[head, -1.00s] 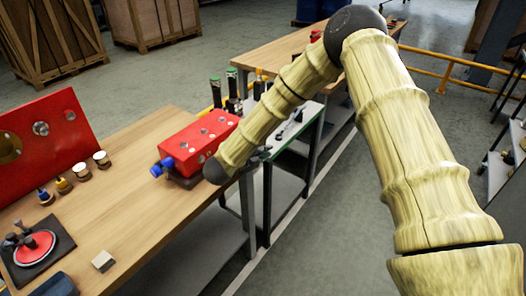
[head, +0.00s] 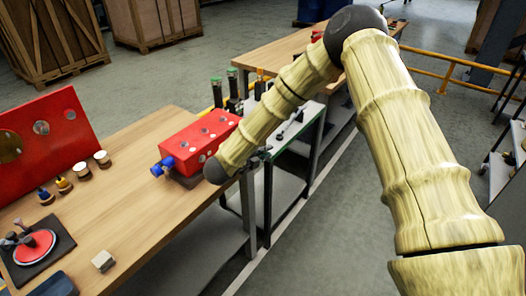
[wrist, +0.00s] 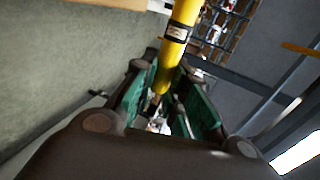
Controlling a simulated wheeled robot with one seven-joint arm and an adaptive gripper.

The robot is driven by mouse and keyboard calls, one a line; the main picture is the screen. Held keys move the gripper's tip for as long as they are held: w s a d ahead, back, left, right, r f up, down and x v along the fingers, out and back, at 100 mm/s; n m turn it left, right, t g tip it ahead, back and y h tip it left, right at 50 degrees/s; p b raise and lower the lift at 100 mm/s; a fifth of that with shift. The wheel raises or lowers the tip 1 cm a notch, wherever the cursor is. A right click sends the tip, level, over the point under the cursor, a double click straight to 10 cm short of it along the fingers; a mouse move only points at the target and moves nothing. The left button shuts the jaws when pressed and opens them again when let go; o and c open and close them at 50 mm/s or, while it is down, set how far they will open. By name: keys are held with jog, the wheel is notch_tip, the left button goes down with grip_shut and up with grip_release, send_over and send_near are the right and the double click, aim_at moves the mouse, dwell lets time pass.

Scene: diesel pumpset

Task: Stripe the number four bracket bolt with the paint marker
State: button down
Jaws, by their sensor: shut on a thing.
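My gripper (wrist: 166,76) is shut on a yellow paint marker (wrist: 180,38) with a dark banded label in the wrist view. The marker stands between the green-lined fingers and reaches past their tips. In the head view the forearm covers most of the gripper, and the marker cannot be made out. A red block (head: 200,142) with several pale round bolt heads on top and a blue fitting (head: 163,166) at its near end sits on the wooden bench (head: 150,215). My wrist end is near its right side. I cannot tell which bolt is number four.
A red upright panel (head: 45,140) stands at the bench's left. Small bottles and pots (head: 102,159), a dark tray with a red disc (head: 36,246) and a pale cube (head: 103,261) lie on the bench. A cart (head: 305,122) with green-topped bottles stands behind the block.

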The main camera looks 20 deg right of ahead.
jog(key=shift+w+a, duration=0.1)
jog(key=shift+r, duration=0.4)
dwell(0.8)
jog(key=shift+s, duration=0.2)
dwell(0.4)
jog(key=shift+s+d, duration=1.7)
jog(key=shift+s, duration=0.25)
